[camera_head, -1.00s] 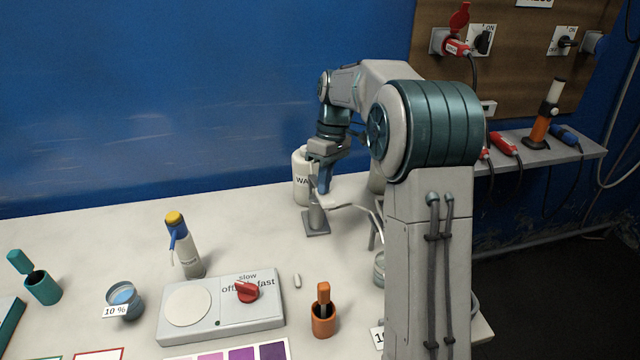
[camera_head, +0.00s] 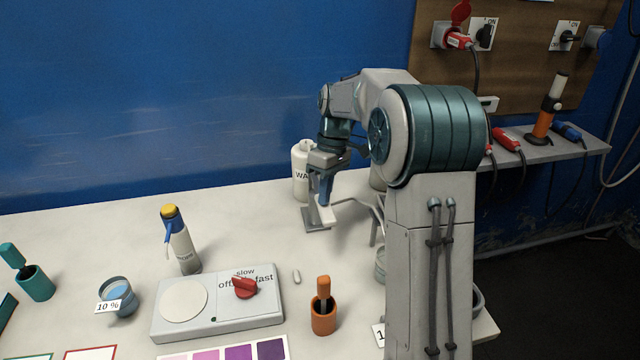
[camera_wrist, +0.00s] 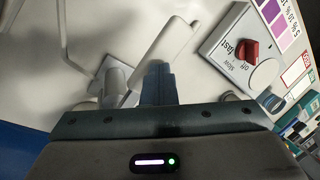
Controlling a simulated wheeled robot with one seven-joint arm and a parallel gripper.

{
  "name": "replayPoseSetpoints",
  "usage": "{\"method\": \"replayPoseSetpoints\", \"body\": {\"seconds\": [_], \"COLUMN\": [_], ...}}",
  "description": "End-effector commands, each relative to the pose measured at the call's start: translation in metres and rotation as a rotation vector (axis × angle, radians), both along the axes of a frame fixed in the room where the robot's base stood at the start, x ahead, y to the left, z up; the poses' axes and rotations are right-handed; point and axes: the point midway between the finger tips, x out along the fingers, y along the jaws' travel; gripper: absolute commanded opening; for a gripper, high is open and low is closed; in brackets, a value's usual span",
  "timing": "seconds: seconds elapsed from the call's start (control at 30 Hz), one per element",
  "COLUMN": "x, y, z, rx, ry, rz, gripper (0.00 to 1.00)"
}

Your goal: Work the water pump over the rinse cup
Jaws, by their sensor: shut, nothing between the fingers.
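A white bottle lettered "WA" (camera_head: 301,175) stands upright at the back of the bench, partly hidden by my arm. In front of it is a small grey stand with a flat foot (camera_head: 319,226) and a pale lever arm, which I take for the water pump. My gripper (camera_head: 325,202) is shut and empty, pointing down over this stand. In the wrist view, the shut fingertips (camera_wrist: 157,70) are at the near end of a broad white lever (camera_wrist: 168,38); I cannot tell whether they touch. I cannot clearly pick out the rinse cup.
A stirrer plate with a red knob (camera_head: 243,288) lies in front, with a yellow-capped bottle (camera_head: 178,240) behind it. An orange holder (camera_head: 323,315) and a "10 %" cup (camera_head: 121,295) stand nearby. My arm hides glassware at the right.

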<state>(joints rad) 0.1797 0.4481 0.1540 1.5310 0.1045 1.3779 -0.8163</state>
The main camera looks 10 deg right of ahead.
Motion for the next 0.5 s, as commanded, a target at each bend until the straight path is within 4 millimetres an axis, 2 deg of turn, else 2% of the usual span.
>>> {"method": "replayPoseSetpoints", "body": {"seconds": [0.03,0.17,0.5], "x": [-0.001,-0.001,0.005], "y": [0.000,0.000,-0.001], "z": [-0.012,-0.003,0.045], "rx": [0.000,0.000,0.000], "ry": [0.001,0.001,0.002], "rz": [0.000,0.000,-0.001], "gripper": [0.00,0.00,0.00]}}
